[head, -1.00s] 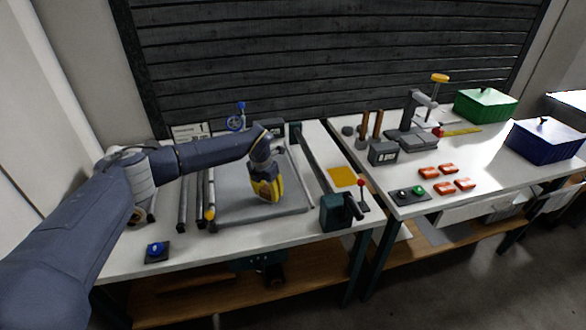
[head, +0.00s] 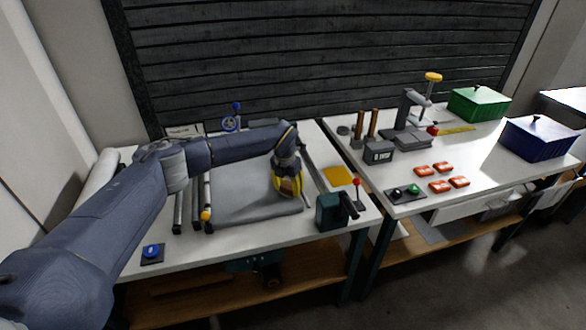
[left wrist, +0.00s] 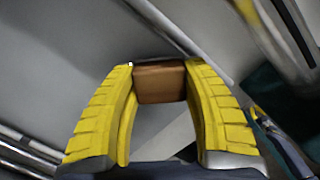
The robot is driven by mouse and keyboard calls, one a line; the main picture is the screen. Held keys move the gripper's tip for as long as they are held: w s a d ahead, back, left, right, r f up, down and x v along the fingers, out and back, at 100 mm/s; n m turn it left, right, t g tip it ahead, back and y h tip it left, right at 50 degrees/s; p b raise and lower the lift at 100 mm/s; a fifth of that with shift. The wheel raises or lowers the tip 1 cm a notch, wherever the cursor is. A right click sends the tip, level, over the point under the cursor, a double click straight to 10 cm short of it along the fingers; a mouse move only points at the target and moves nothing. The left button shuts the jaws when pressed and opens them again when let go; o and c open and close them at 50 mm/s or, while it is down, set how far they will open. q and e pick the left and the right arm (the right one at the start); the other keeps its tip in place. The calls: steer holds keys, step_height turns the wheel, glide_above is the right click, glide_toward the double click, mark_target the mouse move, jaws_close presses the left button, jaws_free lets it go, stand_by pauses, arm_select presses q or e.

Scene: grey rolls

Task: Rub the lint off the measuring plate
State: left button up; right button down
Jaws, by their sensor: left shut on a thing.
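The measuring plate (head: 240,206) is the flat grey sheet in the middle of the left table. It fills much of the left wrist view too (left wrist: 75,75). My left gripper (head: 289,186), with yellow fingers, is over the plate's right part, pointing down. It is shut on a brown block (left wrist: 160,82), held between the fingertips in the left wrist view. The block is at or close to the plate's surface; I cannot tell whether it touches. No lint can be made out on the plate. My right gripper is not in view.
Dark rods (head: 179,207) lie left of the plate. A dark green crank unit (head: 330,212) stands at its right front, near a yellow square (head: 337,175). A blue button (head: 151,251) is at the front left. The right table holds orange pieces, a stand and two bins.

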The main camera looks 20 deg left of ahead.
arm_select(q)
steer(key=shift+r, duration=4.05)
